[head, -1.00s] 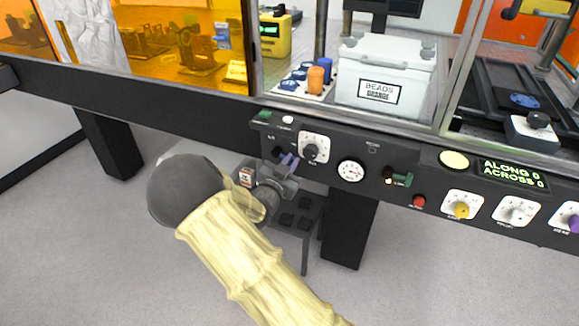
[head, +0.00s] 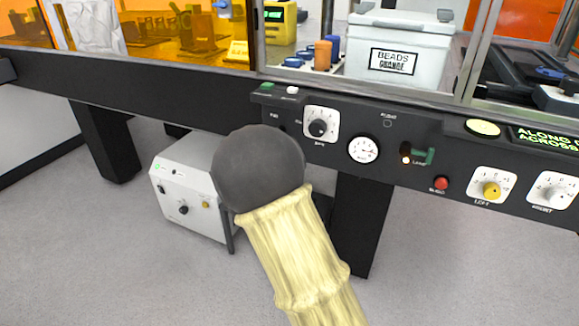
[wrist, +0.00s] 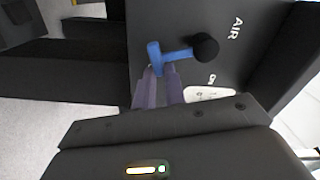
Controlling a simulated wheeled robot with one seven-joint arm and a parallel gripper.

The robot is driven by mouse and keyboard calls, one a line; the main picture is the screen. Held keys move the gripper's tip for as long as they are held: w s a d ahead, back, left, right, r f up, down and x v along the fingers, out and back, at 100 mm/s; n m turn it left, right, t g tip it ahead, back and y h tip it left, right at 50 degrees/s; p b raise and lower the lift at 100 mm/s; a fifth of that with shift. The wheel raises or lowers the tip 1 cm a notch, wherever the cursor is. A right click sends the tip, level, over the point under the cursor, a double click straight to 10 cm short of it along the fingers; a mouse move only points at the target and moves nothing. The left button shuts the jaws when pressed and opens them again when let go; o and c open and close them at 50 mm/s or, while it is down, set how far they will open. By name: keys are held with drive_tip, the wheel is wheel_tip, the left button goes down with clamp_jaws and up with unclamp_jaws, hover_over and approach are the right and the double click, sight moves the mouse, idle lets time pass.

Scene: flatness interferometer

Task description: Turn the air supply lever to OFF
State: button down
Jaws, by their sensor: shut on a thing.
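In the wrist view the air supply lever (wrist: 177,54) is a blue handle on a dark panel, with a black round knob at its right. The panel carries the word AIR and, below it, a small label partly covered that seems to read ON. My gripper (wrist: 160,71) has its two purple-grey fingers close together, shut on the blue lever at its left end, away from the knob. In the head view my own arm hides the gripper and the lever.
A white box (head: 189,194) stands below. A bead container (head: 398,48) stands behind glass.

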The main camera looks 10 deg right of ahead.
drive_tip(key=m+b, duration=0.1)
drive_tip(key=b, duration=0.1)
drive_tip(key=w+a+f+m+b, duration=0.1)
drive_tip(key=m+b, duration=0.1)
drive_tip(key=shift+a+m, duration=0.15)
drive_tip(key=shift+m, duration=0.15)
drive_tip(key=shift+r, duration=0.1)
drive_tip(key=c, duration=1.5)
unclamp_jaws()
drive_tip(key=shift+o, duration=0.2)
drive_tip(key=p+v, duration=0.3)
drive_tip(key=v, duration=1.4)
drive_tip(key=shift+a+p, duration=0.2)
drive_tip(key=shift+p, duration=0.2)
drive_tip(key=shift+d, duration=0.1)
